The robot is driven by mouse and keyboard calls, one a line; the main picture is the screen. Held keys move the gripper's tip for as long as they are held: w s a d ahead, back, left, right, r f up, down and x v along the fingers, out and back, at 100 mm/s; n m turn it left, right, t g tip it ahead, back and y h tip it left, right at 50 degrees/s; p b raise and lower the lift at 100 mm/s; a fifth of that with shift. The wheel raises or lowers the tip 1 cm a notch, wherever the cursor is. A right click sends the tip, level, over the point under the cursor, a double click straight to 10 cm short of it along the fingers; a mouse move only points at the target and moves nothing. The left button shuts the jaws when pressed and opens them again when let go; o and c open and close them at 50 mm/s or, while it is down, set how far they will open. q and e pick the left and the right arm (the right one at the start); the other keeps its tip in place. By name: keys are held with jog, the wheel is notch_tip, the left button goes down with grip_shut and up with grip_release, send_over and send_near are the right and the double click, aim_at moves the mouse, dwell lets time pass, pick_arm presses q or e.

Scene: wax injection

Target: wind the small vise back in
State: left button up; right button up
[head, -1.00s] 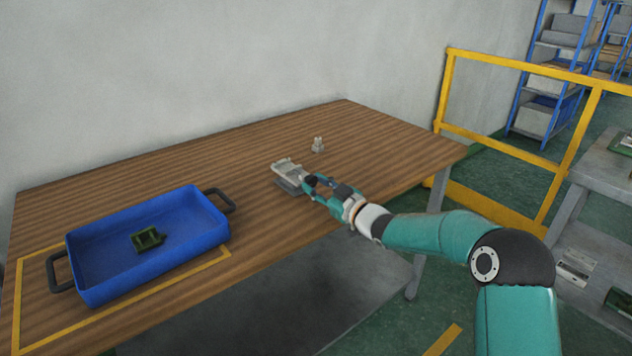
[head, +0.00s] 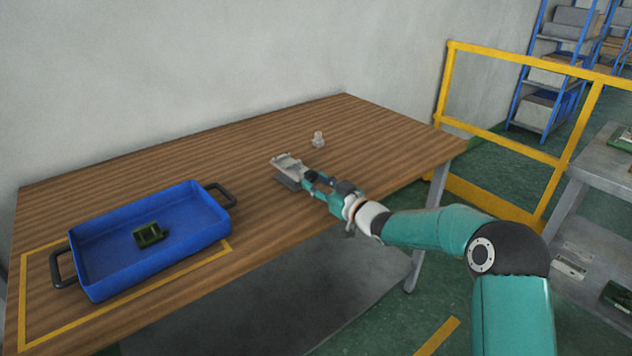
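The small vise (head: 287,164) is a grey metal block on the wooden table, right of the blue tray. My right gripper (head: 310,179) is at the vise's near right end, where the handle would be. Its fingers look close to or touching that end, but they are small and partly hide it. I cannot tell whether they are open or shut. My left gripper is not in view.
A blue tray (head: 218,236) with black handles holds a green part (head: 149,235) at the table's left. A small pale fitting (head: 318,139) stands behind the vise. A yellow rail (head: 500,141) borders the table's right side. The table's back middle is clear.

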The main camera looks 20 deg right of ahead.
jog(key=o, duration=0.3)
jog(key=shift+w, duration=0.1)
jog(key=shift+r, duration=0.1)
jog(key=shift+s+d, duration=0.1)
jog(key=shift+s, duration=0.1)
jog(key=v, duration=1.1)
jog(key=shift+s+d, duration=0.1)
jog(key=shift+s, duration=0.2)
